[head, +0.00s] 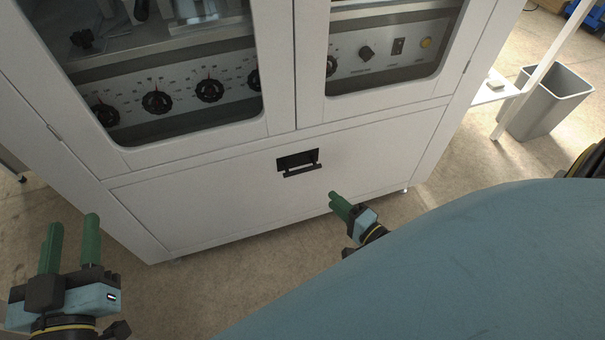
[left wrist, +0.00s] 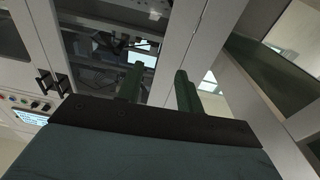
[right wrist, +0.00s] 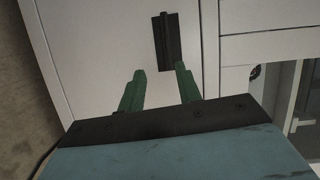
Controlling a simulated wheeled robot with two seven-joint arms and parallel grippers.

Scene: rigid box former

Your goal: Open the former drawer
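The former drawer (head: 230,205) is the wide white front panel at the bottom of the machine, and it looks closed. Its black recessed handle (head: 300,167) is near the middle of its upper part, and the handle also shows in the right wrist view (right wrist: 168,42). My right gripper (head: 337,203) is below and to the right of the handle in the head view, with its green fingers apart and empty, not touching the handle. My left gripper (head: 71,238) is at the lower left, open and empty, away from the drawer. It points at the machine's upper part in the left wrist view (left wrist: 158,85).
Above the drawer are glass doors (head: 180,90) with dials behind them. A grey bin (head: 545,103) stands at the right beside a white table leg (head: 545,60). The floor (head: 205,295) in front of the drawer is clear apart from my arms.

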